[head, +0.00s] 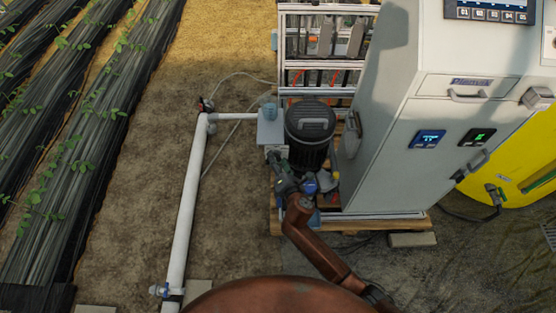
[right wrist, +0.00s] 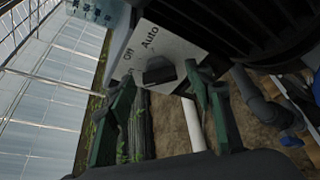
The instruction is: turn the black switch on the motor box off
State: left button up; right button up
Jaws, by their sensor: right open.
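The motor box (head: 271,128) is a small light grey box beside the black ribbed motor (head: 310,130). In the right wrist view its pale label plate (right wrist: 180,45) reads "Off" and "Auto". The black switch (right wrist: 159,72) sits on this plate, below the lettering; which mark it points to I cannot tell. My right gripper (head: 279,160) is at the front of the box. In the right wrist view its green fingers (right wrist: 160,80) are open, one on each side of the switch; contact is not clear. My left gripper is not in view.
A tall grey cabinet (head: 400,150) stands close on the right, with a yellow tank (head: 510,165) beyond it. A white pipe (head: 188,210) runs along the left. Blue-handled valve parts (head: 325,181) lie just right of my gripper.

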jog(key=shift+w, duration=0.15)
jog(key=shift+c, duration=0.3)
jog(key=c, duration=1.1)
